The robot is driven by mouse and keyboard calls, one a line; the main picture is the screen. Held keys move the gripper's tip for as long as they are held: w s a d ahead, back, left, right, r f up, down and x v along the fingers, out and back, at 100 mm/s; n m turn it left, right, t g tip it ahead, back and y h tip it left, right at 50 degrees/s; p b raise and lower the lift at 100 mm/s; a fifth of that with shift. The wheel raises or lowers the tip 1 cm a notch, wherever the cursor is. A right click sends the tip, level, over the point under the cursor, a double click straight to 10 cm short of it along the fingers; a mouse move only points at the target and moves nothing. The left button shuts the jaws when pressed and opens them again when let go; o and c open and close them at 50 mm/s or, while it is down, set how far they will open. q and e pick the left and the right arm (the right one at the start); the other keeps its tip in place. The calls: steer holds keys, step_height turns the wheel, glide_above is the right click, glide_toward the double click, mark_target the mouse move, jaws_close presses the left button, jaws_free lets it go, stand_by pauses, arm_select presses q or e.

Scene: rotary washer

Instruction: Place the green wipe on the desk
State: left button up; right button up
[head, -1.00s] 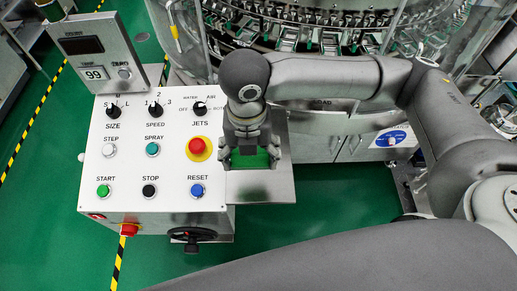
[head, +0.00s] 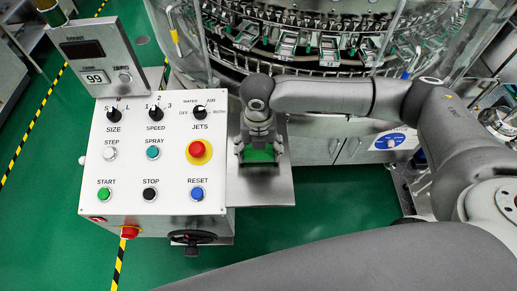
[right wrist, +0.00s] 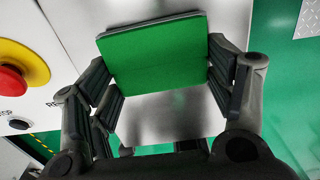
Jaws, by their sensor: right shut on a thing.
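The green wipe (head: 259,154) is a flat green rectangle between the fingers of my right gripper (head: 260,147), over the steel plate beside the control panel. In the right wrist view the wipe (right wrist: 158,52) spans between the finger pads of my right gripper (right wrist: 163,75), which is shut on it. The bare steel plate, the desk surface here (head: 262,188), shows below and around it. I cannot tell whether the wipe touches the plate. My left gripper is not in view.
The white control panel (head: 125,170) with knobs and buttons stands just left of the plate. Its red stop button (head: 197,149) is close to my gripper. The rotary washer (head: 330,50) is behind. The plate's front part is clear.

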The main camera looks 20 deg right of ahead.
mark_target(258, 153)
steer(key=shift+f, duration=0.1)
steer(key=o, duration=0.8)
steer(key=shift+c, duration=0.2)
step_height(258, 153, up, 12)
